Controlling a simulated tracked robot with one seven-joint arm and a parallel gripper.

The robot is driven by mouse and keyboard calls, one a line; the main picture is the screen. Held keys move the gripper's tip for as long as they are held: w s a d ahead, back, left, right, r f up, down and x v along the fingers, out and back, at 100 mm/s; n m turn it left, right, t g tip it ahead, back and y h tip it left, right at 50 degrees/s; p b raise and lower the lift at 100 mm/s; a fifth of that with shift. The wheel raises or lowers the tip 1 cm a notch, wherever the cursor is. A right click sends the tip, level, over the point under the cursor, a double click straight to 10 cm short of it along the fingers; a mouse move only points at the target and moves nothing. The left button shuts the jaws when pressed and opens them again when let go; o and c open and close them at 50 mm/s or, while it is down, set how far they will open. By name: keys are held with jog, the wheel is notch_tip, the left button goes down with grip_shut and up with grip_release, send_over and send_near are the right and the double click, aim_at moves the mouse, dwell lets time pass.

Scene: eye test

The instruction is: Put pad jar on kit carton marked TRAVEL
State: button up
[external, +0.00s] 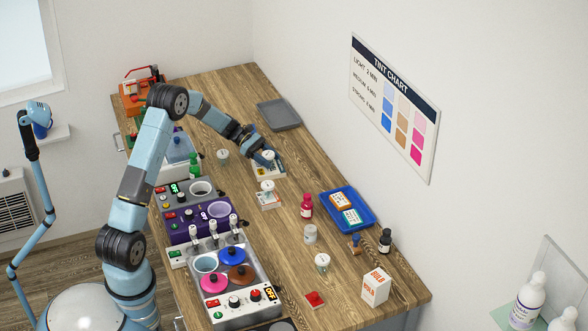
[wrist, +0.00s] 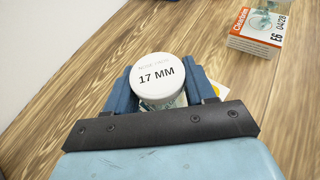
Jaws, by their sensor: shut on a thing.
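My gripper (external: 262,158) is shut on a white-lidded jar (wrist: 158,80), whose lid reads 17 MM under a line of small, faint text. The jar's lid also shows in the external view (external: 268,155). A pale flat carton (external: 267,171) lies directly below the gripper; in the wrist view only a white and yellow bit (wrist: 218,89) shows beside the fingers. I cannot tell whether the jar touches it. A second carton (external: 268,202), with a lidded jar (external: 267,186) on it, stands nearer; I read no TRAVEL mark on either.
Another white-lidded jar (external: 222,156) stands left of my gripper. A grey tray (external: 279,115) lies behind, and a blue tray (external: 365,221) with two small boxes lies to the right. A red bottle (external: 306,207) and further jars stand in front. Machines line the left edge.

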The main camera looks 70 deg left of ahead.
jog(key=o, duration=1)
jog(key=shift+o, duration=0.2)
